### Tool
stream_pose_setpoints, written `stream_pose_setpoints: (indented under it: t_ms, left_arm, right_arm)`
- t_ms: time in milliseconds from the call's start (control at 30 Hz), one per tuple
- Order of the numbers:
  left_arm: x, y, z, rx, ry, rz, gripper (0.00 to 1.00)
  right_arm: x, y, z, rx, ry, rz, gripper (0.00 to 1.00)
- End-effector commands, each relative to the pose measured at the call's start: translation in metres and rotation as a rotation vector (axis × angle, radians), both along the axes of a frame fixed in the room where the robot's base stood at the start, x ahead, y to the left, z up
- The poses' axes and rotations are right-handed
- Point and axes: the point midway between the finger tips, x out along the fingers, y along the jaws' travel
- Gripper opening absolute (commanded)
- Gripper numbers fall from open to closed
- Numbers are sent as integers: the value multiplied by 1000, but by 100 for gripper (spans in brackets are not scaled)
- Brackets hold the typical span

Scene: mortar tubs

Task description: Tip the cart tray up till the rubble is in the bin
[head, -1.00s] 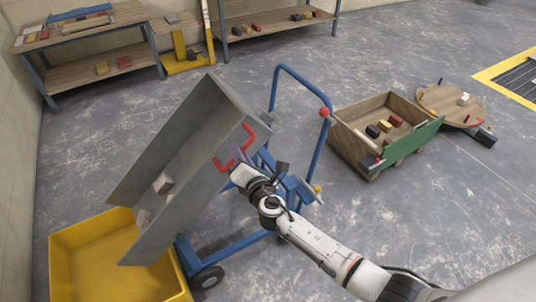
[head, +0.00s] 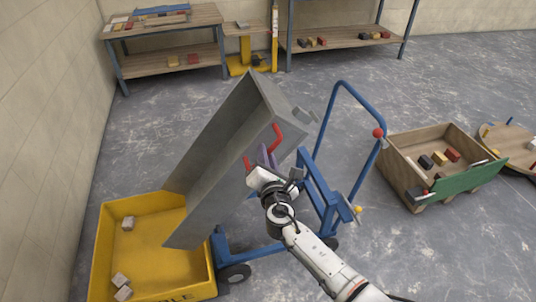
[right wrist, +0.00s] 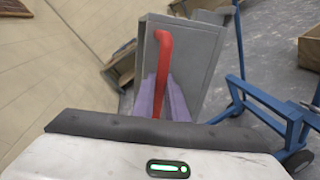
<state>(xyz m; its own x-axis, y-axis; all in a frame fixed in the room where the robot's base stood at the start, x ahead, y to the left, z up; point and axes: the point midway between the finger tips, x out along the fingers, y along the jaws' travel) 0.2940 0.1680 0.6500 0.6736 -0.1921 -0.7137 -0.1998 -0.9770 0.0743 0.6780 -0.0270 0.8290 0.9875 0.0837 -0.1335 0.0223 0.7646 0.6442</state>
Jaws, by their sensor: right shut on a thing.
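The grey cart tray (head: 225,150) is tipped steeply, its low end over the yellow bin (head: 158,205). The part of its inside that shows is bare; some of it is hidden. Three pale rubble blocks lie in the bin: one block (head: 127,223) near the back left, and a pair (head: 121,281) near the front. My right gripper (head: 264,158) is shut on the red handle (head: 277,138) at the tray's raised side. In the right wrist view its purple fingers (right wrist: 164,100) sit around the handle. My left gripper is out of view.
The blue cart frame (head: 325,190) with its push bar stands right of the tray. A wooden crate (head: 400,178) with a green front and several blocks is farther right. Shelves (head: 170,75) line the back wall. The left wall is close to the bin.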

Motion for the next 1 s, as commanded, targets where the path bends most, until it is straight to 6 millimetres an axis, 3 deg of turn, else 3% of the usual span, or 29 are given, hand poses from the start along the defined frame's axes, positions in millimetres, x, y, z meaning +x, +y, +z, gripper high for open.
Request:
stream_pose_setpoints:
  t_ms: [133,167,267,667,1000]
  left_arm:
    - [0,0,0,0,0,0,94]
    - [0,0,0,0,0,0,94]
    - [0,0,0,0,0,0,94]
    - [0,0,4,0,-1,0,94]
    - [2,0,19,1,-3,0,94]
  right_arm:
    - [2,-1,4,1,-6,-4,0]
    - [2,-1,4,1,-6,-4,17]
    - [1,-1,3,1,-5,-3,31]
    - [-8,-2,1,0,1,-2,31]
    - [-68,-7,10,2,1,-2,31]
